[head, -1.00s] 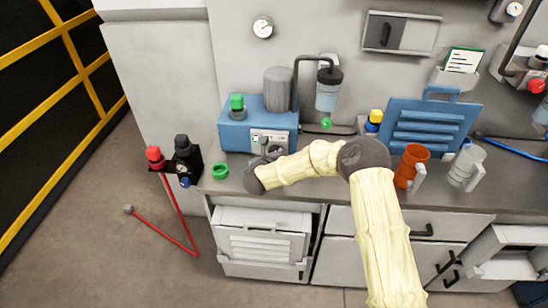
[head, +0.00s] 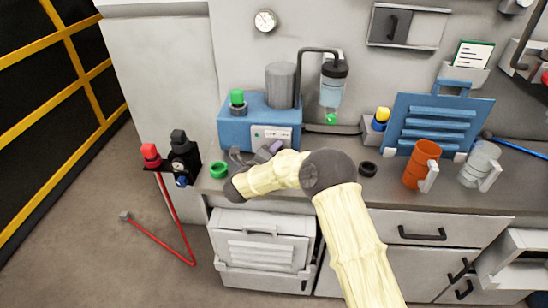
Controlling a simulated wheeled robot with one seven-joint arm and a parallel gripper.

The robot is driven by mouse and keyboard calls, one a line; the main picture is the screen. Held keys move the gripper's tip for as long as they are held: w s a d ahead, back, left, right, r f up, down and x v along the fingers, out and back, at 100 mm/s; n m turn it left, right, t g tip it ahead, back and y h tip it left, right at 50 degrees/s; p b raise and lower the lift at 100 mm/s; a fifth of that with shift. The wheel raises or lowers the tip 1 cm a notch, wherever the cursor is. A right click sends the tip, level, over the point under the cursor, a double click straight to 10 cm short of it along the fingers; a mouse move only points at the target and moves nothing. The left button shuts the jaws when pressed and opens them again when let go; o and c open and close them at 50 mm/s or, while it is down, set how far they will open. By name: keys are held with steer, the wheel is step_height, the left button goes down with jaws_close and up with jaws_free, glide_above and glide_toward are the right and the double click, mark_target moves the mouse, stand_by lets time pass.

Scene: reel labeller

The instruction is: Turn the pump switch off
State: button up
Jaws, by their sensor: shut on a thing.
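The blue pump unit (head: 233,130) stands on the bench against the wall, with a grey cylinder (head: 281,86) and a green-capped knob (head: 238,98) on top. Its white front panel (head: 270,134) carries small dark controls. Which one is the switch, and its position, are too small to tell. My gripper (head: 258,154) is low in front of this panel, behind my pale-sleeved arm. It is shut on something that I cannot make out. The fingertips are partly hidden, and I cannot tell whether they touch the panel.
A green ring (head: 219,170) and a black ring (head: 368,169) lie on the bench. A clear bottle (head: 332,88) hangs behind. A blue louvred panel (head: 440,125), an orange mug (head: 422,165) and a clear mug (head: 481,165) stand right. A red-topped post fitting (head: 151,154) is left.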

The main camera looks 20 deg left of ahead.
steer(key=shift+a+f+n+t+b, duration=0.1)
steer(key=shift+n+t+b, duration=0.2)
steer(key=shift+n+b, duration=0.25)
steer(key=o, duration=1)
steer(key=shift+s, duration=0.15)
steer(key=s+a, duration=0.1)
steer(key=s, duration=0.4)
steer(key=s+b, duration=0.1)
steer(key=s, duration=0.5)
steer(key=s+a+r, duration=0.1)
steer(key=s, duration=0.5)
steer(key=shift+a+r+b, duration=0.1)
steer(key=shift+a+b, duration=0.2)
steer(key=shift+b, duration=0.05)
